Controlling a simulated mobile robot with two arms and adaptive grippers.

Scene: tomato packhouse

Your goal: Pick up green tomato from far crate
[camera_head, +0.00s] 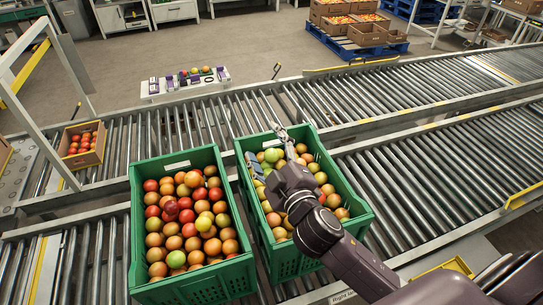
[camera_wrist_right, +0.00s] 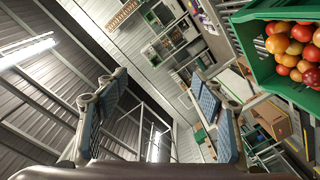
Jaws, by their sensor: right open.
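Two green crates of mixed tomatoes stand side by side on the rollers: the left crate (camera_head: 192,291) and the right crate (camera_head: 290,268). I cannot tell which one is called far. A green tomato (camera_head: 272,155) shows near the back of the right crate, close to my fingers; another green tomato (camera_head: 176,259) lies near the front of the left crate. My right gripper (camera_head: 268,150) is open above the back left part of the right crate, and its arm hides part of the contents. In the wrist view its open fingers (camera_wrist_right: 158,82) have nothing between them. My left gripper is out of view.
A cardboard box (camera_head: 83,158) of red tomatoes sits at the left. A metal frame (camera_head: 45,100) rises beside it. A narrow white bench (camera_head: 185,84) with small items stands behind the conveyor. Rollers right of the crates are clear. A green crate wall (camera_wrist_right: 262,68) shows in the wrist view.

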